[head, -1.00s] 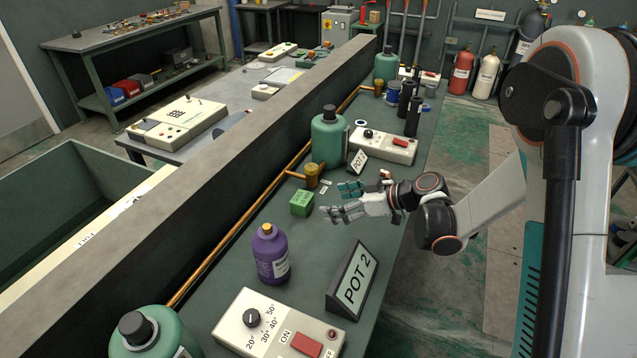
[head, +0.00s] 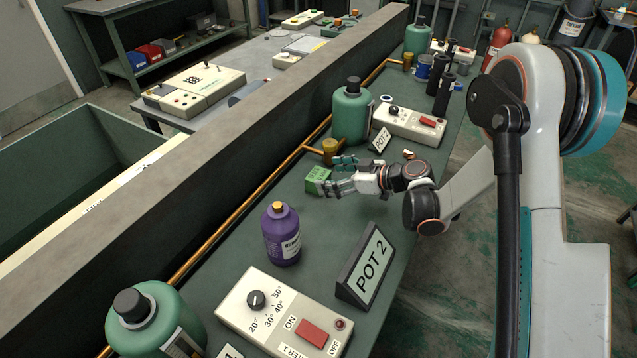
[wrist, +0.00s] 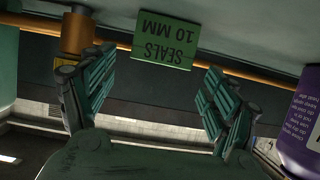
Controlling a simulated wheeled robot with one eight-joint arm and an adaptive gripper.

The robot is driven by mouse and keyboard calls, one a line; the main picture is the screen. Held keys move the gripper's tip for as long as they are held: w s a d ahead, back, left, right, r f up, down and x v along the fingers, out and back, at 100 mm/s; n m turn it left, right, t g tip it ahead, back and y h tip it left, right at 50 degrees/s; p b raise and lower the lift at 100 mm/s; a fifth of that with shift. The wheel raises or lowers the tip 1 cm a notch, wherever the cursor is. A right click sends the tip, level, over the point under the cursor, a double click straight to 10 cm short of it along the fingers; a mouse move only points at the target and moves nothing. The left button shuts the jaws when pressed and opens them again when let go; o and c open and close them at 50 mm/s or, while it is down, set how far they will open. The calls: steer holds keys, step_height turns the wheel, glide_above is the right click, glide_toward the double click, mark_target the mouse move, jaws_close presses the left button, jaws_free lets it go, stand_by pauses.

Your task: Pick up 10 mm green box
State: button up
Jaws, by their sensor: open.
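The green box (head: 316,181) stands on the green workbench (head: 338,218) in the head view, between the purple bottle and the brass fitting. In the wrist view the green box (wrist: 163,42) shows its label "SEALS 10 MM", upside down, centred beyond and between my fingers. My gripper (head: 338,176) is at the right side of the box, its fingers pointing left toward it. The wrist view shows the gripper (wrist: 155,95) open, with nothing between its fingers. In the head view the fingers partly overlap the box's right edge, and I cannot tell whether they touch.
A purple bottle (head: 281,235) stands nearer on the bench, and a brass fitting (head: 331,147) on the copper pipe stands just behind the box. A green canister (head: 352,112) and a POT 2 sign (head: 366,268) are nearby. A low wall (head: 215,152) runs along the bench's left.

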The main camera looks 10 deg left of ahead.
mark_target(323, 177)
steer(key=b+x, duration=0.1)
steer(key=x, duration=0.1)
steer(key=b+x, duration=0.1)
steer(key=x, duration=0.2)
steer(key=shift+f, duration=0.4)
steer(key=shift+r, duration=0.1)
steer(key=c, duration=1.2)
